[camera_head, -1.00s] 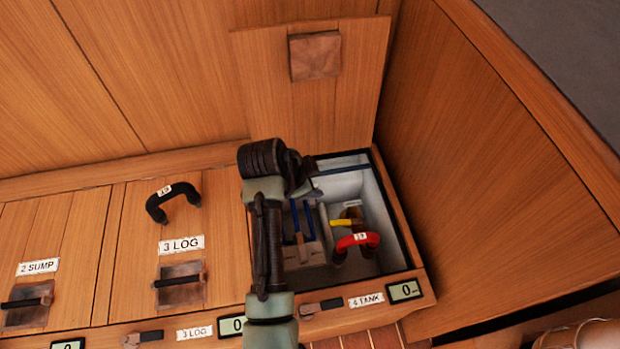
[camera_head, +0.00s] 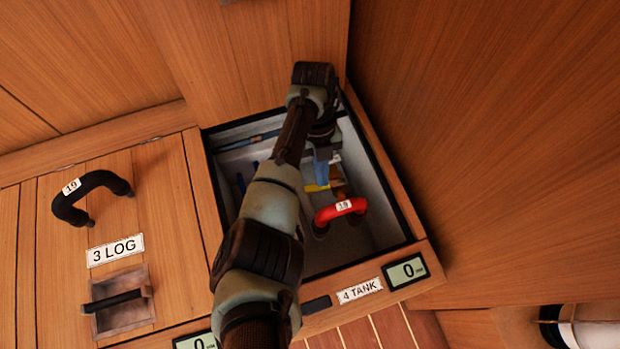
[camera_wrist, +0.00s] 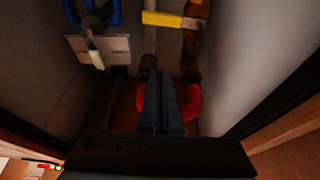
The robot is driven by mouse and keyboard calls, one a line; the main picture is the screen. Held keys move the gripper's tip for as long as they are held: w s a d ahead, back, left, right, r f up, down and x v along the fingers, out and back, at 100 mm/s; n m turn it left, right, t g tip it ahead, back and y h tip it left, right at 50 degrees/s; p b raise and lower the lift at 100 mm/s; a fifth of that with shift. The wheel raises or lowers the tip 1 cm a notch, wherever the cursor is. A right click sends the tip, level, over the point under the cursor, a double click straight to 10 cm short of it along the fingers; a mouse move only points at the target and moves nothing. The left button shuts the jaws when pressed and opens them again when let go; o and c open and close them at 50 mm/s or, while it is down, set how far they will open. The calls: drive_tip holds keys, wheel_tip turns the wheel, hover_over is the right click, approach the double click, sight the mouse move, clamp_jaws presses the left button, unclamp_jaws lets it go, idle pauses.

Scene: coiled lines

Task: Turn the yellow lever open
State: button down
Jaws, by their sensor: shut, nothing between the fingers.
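The yellow lever (camera_head: 313,188) is inside the open 4 TANK compartment, partly hidden behind my gripper in the head view. In the wrist view the yellow lever (camera_wrist: 163,19) lies roughly crosswise at the top, beside a brownish fitting (camera_wrist: 194,24). My gripper (camera_head: 322,181) reaches down into the compartment. In the wrist view its fingers (camera_wrist: 157,78) are together and empty, below the lever in the picture and apart from it. In the head view they overlap the lever, and I cannot tell the depth gap there.
Blue handles (camera_wrist: 108,14) are to the left. Pale walls (camera_head: 376,200) enclose the space tightly. The 4 TANK display (camera_head: 406,271) reads 0.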

wheel_tip(320, 180, down, 10)
drive_tip(key=b, duration=0.9)
drive_tip(key=shift+w+a+r, duration=0.2)
drive_tip(key=shift+r, duration=0.05)
